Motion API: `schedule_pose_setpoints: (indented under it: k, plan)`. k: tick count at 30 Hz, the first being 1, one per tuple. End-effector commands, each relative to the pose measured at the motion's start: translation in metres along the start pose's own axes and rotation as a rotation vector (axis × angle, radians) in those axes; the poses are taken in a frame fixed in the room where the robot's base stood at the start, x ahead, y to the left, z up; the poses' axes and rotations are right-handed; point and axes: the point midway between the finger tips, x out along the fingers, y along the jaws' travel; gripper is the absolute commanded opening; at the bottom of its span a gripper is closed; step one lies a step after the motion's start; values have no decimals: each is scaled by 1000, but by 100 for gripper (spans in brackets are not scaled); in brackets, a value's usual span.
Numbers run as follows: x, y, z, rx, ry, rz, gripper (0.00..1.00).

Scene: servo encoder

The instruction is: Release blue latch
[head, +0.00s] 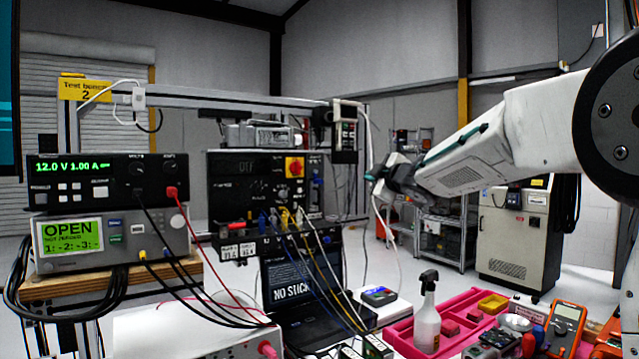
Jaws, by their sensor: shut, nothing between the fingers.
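My arm reaches in from the right, and my gripper (371,177) is shut and empty, in the air right of the black test panel (240,182). The fingertips are small and partly blurred. A small blue part (317,182) sits on the right edge of the panel, left of my gripper and apart from it. It may be the blue latch, but it is too small to tell its form or whether it is latched. Several blue plugs (268,220) also sit below the panel.
A power supply (105,180) and a tester reading OPEN (72,236) stand at left. Loose cables hang before the laptop (300,275). A white cable (374,205) hangs close to my gripper. A spray bottle (428,315) and pink tray (400,335) stand at front right.

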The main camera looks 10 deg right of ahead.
Motion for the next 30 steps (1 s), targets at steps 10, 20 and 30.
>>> schedule_pose_setpoints:
  k: [10, 20, 30]
  plan:
    - [73, -36, -18, -289, 489, -87, 0]
    - [74, -41, -20, -309, 533, -98, 0]
    - [80, -42, -23, -307, 527, -97, 0]
